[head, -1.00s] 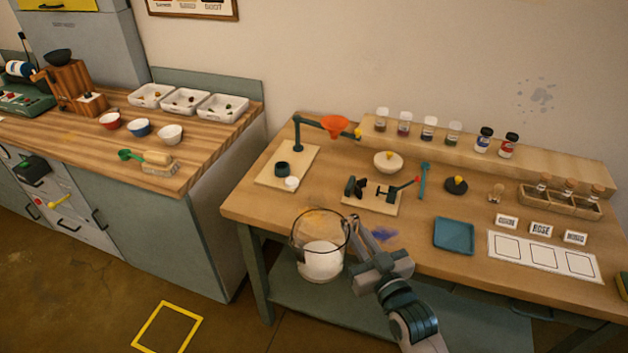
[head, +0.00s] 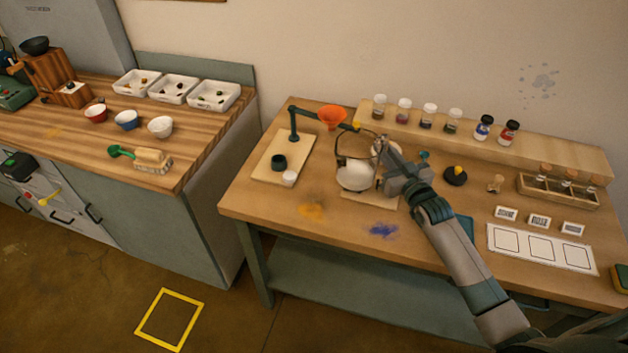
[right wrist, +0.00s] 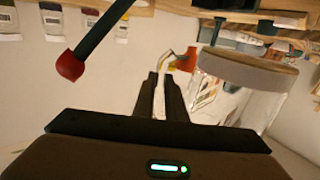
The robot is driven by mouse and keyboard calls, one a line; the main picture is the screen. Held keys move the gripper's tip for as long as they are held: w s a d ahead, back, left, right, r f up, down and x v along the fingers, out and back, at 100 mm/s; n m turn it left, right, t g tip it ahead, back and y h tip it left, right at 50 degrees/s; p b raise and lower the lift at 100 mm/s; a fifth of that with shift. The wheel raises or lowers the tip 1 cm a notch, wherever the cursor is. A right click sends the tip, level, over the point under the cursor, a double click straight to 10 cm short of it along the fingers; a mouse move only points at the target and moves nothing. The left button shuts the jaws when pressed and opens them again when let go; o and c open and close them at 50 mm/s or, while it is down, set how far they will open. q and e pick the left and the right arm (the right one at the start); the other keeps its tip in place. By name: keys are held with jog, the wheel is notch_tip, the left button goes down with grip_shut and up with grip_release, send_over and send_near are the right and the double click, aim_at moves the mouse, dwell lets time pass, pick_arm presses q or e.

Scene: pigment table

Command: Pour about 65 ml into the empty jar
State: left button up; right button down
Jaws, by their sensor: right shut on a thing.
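I cannot tell which jar is the empty one. My left gripper is out of view.
The beaker hides part of a small board (head: 372,202). The table's front left is clear.

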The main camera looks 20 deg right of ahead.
aim_at(371, 134)
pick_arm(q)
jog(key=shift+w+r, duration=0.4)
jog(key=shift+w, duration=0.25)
pick_arm(e)
jog(key=shift+h, duration=0.3)
jog(key=w+d, duration=0.1)
jog(key=w+d+r, duration=0.2)
jog(key=d, duration=0.1)
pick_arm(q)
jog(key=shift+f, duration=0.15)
pick_arm(e)
jog(key=shift+a+f, duration=0.1)
